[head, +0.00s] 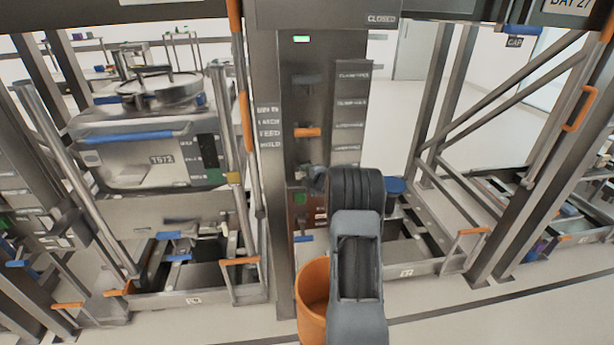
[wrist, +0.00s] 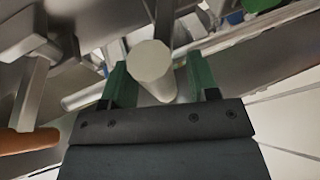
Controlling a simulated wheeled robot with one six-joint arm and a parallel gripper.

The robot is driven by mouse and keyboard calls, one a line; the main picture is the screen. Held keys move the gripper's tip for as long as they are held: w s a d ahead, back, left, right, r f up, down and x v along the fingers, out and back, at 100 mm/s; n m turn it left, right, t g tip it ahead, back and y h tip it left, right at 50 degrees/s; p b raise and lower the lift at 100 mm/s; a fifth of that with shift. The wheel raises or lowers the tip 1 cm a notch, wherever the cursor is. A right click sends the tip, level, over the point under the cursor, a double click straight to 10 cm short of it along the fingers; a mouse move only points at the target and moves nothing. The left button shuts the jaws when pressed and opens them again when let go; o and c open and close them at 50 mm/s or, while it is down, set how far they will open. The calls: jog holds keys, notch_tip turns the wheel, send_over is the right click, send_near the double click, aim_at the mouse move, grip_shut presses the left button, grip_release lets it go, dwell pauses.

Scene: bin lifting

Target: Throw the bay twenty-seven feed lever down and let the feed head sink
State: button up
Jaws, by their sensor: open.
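In the wrist view my gripper (wrist: 157,64) is open, its two green fingers apart. A pale grey bar with a rounded end (wrist: 150,62) shows in the gap between the fingers; I cannot tell whether they touch it, or whether it is the feed lever. In the head view my dark wrist is in front of the lower part of a grey column panel (head: 351,85), and my fingers are hidden or too small to make out. The panel carries a grey lever (head: 306,80) and an orange lever (head: 307,132). A "BAY 27" sign (head: 570,5) is cut off at the top right.
A steel vessel labelled T572 (head: 150,155) hangs in the bay at left. An orange-handled frame (head: 240,275) stands low beside the column. An orange bar (wrist: 28,142) and a grey block-ended lever (wrist: 32,85) are close at left in the wrist view. Floor is clear at front.

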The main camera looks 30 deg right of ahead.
grip_shut()
dwell(0.5)
jog(key=shift+f, duration=0.15)
